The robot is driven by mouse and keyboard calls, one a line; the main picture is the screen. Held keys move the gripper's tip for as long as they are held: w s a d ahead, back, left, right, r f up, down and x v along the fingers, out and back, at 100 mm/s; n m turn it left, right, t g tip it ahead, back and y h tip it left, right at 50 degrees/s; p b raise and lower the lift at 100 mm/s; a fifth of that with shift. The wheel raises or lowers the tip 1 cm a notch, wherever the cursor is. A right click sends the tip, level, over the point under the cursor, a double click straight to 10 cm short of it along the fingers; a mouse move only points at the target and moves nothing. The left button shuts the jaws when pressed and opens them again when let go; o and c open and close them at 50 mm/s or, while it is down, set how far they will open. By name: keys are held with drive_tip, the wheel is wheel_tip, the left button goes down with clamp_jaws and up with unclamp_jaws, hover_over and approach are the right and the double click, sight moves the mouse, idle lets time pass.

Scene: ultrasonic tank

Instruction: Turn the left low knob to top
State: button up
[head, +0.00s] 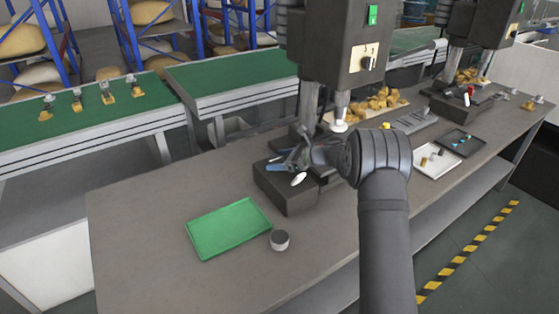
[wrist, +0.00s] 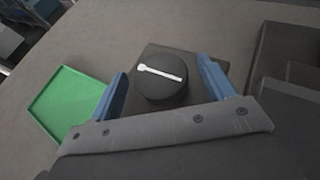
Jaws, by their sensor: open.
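A round black knob (wrist: 162,82) with a white pointer bar on its top sits on a dark square base (wrist: 190,62) in the wrist view. The bar lies nearly sideways, its wider end to the left and slightly higher. My gripper (wrist: 163,70) is open, with one blue finger on each side of the knob and visible gaps between. In the head view my gripper (head: 288,166) is over the low dark block (head: 286,198) at the foot of the left machine. There the knob is mostly hidden or too small to make out.
A green tray (head: 228,228) and a small dark-topped cylinder (head: 280,240) lie in front on the grey table (head: 140,220). The left machine's control box (head: 350,45) carries an upper knob (head: 368,63) and a green switch (head: 373,15). The table's left part is clear.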

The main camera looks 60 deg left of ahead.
drive_tip(key=shift+c, duration=0.4)
drive_tip(key=c, duration=0.9)
drive_tip(key=shift+s+m+t+y, duration=0.2)
drive_tip(key=shift+m+t+y, duration=0.4)
drive_tip(key=shift+m+t, duration=1)
drive_tip(key=o, duration=1)
